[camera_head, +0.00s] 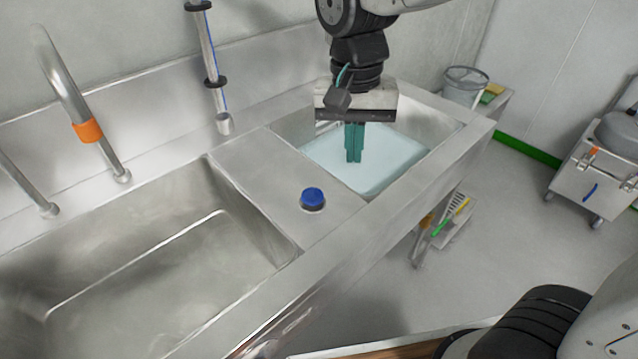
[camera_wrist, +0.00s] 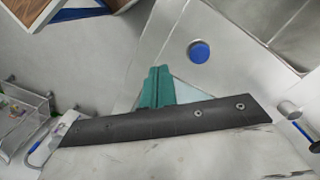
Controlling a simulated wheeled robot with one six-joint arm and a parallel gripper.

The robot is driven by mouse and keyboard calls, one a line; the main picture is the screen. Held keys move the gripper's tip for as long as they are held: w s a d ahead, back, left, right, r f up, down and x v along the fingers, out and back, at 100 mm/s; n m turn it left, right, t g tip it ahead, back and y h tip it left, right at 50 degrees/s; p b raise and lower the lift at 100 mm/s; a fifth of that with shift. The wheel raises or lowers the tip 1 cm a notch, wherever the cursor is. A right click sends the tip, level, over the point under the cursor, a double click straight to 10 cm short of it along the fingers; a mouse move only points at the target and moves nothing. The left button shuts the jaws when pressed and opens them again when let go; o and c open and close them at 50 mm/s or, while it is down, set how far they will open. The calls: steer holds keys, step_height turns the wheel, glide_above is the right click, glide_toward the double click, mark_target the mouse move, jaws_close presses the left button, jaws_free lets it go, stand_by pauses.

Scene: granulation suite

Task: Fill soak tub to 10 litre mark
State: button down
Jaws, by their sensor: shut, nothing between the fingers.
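The soak tub (camera_head: 437,130) is the right-hand basin in the steel counter. It holds pale blue-white liquid (camera_head: 325,155), and a corner of the liquid shows in the wrist view (camera_wrist: 187,92). No litre mark can be made out. A round blue knob (camera_head: 312,197) sits on the counter between the basins; it also shows in the wrist view (camera_wrist: 199,52). My gripper (camera_head: 354,158) points down over the tub with its teal fingers together and empty. I cannot tell whether the tips touch the liquid. The fingers also show in the wrist view (camera_wrist: 157,88).
An empty sink (camera_head: 130,275) lies at the left, with a curved tap with an orange band (camera_head: 88,131) behind it. A vertical pipe (camera_head: 211,70) stands behind the counter. A grey bin (camera_head: 464,85) is beyond the tub.

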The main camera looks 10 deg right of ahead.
mark_target(318, 195)
steer(key=w+a+m+t, duration=0.1)
steer(key=w+a+m, duration=0.4)
steer(key=m, duration=0.3)
steer(key=shift+w+r, duration=0.3)
step_height(318, 195, down, 14)
steer(key=shift+r, duration=0.1)
steer(key=shift+f, duration=0.25)
